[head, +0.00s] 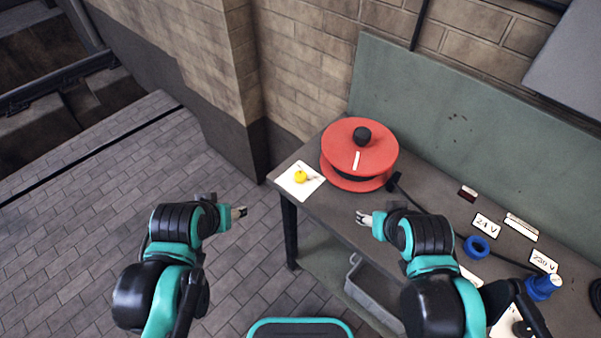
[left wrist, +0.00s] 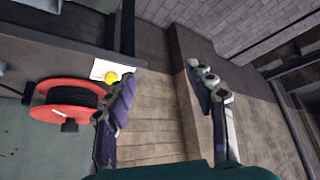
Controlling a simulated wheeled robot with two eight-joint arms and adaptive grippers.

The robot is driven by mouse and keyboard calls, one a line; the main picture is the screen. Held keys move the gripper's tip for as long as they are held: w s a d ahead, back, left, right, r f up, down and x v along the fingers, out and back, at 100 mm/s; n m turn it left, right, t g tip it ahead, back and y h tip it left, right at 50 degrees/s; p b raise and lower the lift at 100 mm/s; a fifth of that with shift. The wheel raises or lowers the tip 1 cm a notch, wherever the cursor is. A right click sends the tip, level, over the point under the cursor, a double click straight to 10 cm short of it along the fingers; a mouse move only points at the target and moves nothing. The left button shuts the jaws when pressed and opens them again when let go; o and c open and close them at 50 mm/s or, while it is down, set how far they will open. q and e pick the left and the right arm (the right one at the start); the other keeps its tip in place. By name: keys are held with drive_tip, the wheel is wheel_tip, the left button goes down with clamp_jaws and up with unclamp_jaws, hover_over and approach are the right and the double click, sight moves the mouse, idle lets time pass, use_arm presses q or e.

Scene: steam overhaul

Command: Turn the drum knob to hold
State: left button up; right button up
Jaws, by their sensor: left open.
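The red cable drum (head: 345,143) stands on the back left part of the bench, with a black hub knob (head: 361,136) and a white mark on its top. Left of it, a yellow knob (head: 300,176) sits on a white plate (head: 309,189); any lettering there is too small to read. Drum (left wrist: 52,112) and yellow knob (left wrist: 111,77) also show in the left wrist view. My left gripper (head: 240,212) is open and empty, off the bench's left end, apart from the knob. My right gripper (head: 362,217) is over the bench's front edge, its jaws too small to judge.
The bench top (head: 425,195) carries labels, a blue ring (head: 477,246), a blue plug (head: 543,286) and a black cable. A grey crate (head: 370,290) is under the bench. A brick wall and green panel (head: 440,100) stand behind. The floor to the left is clear.

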use_arm(q)
drive_tip(key=w+d+r+n+g+p, duration=0.2)
drive_tip(key=w+d+r, duration=0.15)
drive_tip(key=w, duration=0.35)
drive_tip(key=n+g+p, duration=0.3)
drive_tip(key=n+g, duration=0.2)
hover_over(301, 175)
drive_tip(key=f, duration=0.8)
drive_tip(key=shift+a+f, duration=0.15)
drive_tip(key=shift+a, duration=0.05)
drive_tip(key=shift+w+d+f, duration=0.1)
drive_tip(key=shift+d+f, duration=0.05)
drive_tip(key=shift+f, duration=0.5)
wheel_tip(301, 175, down, 7)
drive_tip(key=shift+r+b, duration=0.1)
drive_tip(key=shift+b, duration=0.9)
drive_tip(key=c, duration=1.1)
